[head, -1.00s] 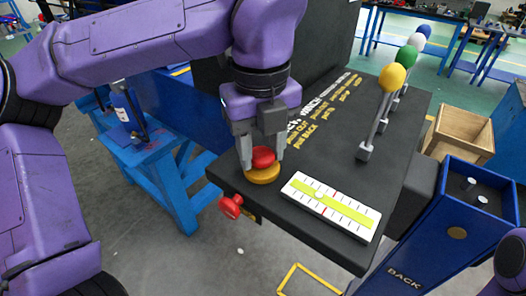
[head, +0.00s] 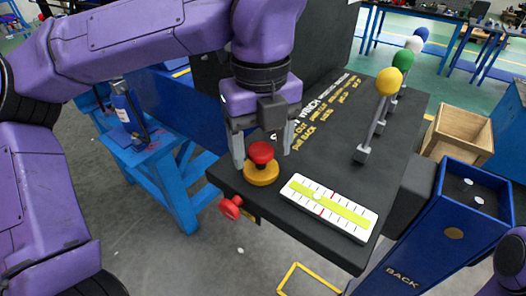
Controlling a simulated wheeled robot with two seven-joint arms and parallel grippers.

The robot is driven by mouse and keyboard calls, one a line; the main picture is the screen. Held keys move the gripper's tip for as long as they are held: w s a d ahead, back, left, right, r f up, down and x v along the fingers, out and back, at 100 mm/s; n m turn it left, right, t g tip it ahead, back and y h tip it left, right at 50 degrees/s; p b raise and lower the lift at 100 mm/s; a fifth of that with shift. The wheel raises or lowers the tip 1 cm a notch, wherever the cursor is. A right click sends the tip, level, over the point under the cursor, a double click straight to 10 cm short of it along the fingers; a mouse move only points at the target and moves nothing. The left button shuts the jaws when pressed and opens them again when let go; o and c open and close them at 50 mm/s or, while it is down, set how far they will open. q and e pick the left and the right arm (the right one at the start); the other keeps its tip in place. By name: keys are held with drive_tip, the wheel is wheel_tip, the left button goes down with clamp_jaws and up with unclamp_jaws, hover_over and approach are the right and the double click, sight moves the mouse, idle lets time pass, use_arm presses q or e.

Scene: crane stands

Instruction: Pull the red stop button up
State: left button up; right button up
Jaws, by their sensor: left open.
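The red stop button (head: 261,152) stands on a round yellow base (head: 261,175) near the front left corner of the black console (head: 318,150). A gap with a dark stem shows between the red cap and the base, so the cap stands raised. My left gripper (head: 262,155) is open above the button, with one finger at each side of the cap. The fingers look apart from the cap. My right gripper is not in view; only a piece of purple arm shows at the lower right edge.
A white and yellow level gauge (head: 330,207) lies right of the button. Levers with yellow (head: 389,81), green and white knobs stand at the console's right. A red knob (head: 231,207) sticks out of the front. A blue box (head: 448,215) stands right.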

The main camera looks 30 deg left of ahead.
sight(261, 147)
use_arm(q)
wheel_tip(261, 147, up, 7)
drive_tip(key=p, duration=0.5)
drive_tip(key=shift+r, duration=0.1)
idle(0.5)
